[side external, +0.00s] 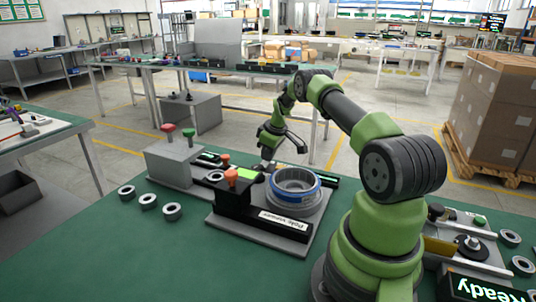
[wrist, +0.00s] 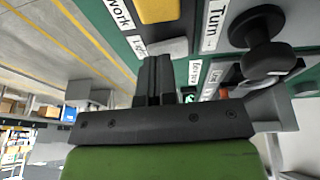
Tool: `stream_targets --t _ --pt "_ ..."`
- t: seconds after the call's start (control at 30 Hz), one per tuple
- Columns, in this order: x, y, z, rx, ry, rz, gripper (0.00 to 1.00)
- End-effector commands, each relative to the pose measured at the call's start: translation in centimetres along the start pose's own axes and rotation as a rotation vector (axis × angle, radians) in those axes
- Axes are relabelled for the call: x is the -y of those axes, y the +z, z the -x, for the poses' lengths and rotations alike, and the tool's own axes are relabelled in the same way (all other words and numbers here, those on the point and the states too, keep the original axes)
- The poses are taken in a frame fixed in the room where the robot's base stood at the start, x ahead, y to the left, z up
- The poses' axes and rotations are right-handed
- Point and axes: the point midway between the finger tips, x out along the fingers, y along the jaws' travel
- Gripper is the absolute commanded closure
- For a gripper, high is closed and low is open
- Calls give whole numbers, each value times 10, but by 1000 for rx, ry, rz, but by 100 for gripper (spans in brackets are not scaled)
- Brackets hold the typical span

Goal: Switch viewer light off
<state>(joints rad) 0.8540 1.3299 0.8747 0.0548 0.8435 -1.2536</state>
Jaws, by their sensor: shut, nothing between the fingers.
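The pole viewer is a dark block on a grey base with a "Pole viewer" label (side external: 285,220) in the side view. A blue-rimmed ring (side external: 297,184) sits on its round stand. My gripper (side external: 267,165) points down just behind the viewer. In the wrist view its two dark fingers (wrist: 153,80) are together and empty. A pale grey button or switch (wrist: 166,47) lies just past the fingertips, next to a partly hidden label (wrist: 137,46) that seems to begin "Lig". I cannot tell whether the fingertips touch it or whether the light is on.
In the wrist view, a yellow button (wrist: 158,10) and a black knob (wrist: 266,38) near a "Turn" label (wrist: 213,25) flank the fingers. Several loose rings (side external: 148,201) lie on the green table.

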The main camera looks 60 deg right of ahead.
Motion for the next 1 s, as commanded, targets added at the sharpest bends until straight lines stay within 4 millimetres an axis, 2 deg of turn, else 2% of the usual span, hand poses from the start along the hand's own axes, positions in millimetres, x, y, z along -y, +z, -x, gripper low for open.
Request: stream_targets --t 0.67,1.0 --pt "-3 2 -9 1 -3 2 100" --pt "11 1 -6 2 -6 2 100"
